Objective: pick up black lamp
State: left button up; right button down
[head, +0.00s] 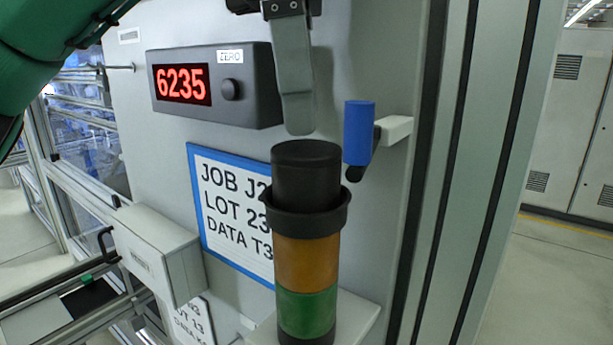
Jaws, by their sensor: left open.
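The black lamp (305,175) is a dark cylinder on top of an upright stack light. It stands in a wider black collar (300,215). Below the collar are an amber segment (306,262) and a green segment (307,312). My left gripper (297,125) comes down from the top edge, with a grey finger pointing down just above the black lamp. The finger's tip shows close over the lamp's top in the picture, and I cannot tell the exact gap. Only one finger shows clearly; the other is hidden. The gripper is open and empty. My right gripper is out of view.
A display box (215,84) reading 6235 and a blue-framed job sign (232,215) are on the panel behind. A blue cylinder (358,132) on a light bracket (393,129) is just right of the lamp. A grey box (155,252) juts out lower left.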

aim_at(305, 145)
pick_arm(q)
jog(key=shift+s+f, duration=0.1)
jog(key=shift+s, duration=0.1)
jog(key=shift+s+f, duration=0.1)
jog(key=shift+s, duration=0.15)
jog(key=f+p, duration=0.1)
jog(key=f, duration=0.1)
jog(key=f+p, duration=0.2)
jog(key=shift+s+d+f, duration=0.1)
jog(key=shift+s+d, duration=0.05)
jog(key=shift+s, duration=0.05)
jog(key=shift+s+f, duration=0.1)
jog(key=shift+f, duration=0.15)
jog(key=shift+d+f, duration=0.1)
jog(key=c, duration=1)
jog(key=shift+c, duration=0.4)
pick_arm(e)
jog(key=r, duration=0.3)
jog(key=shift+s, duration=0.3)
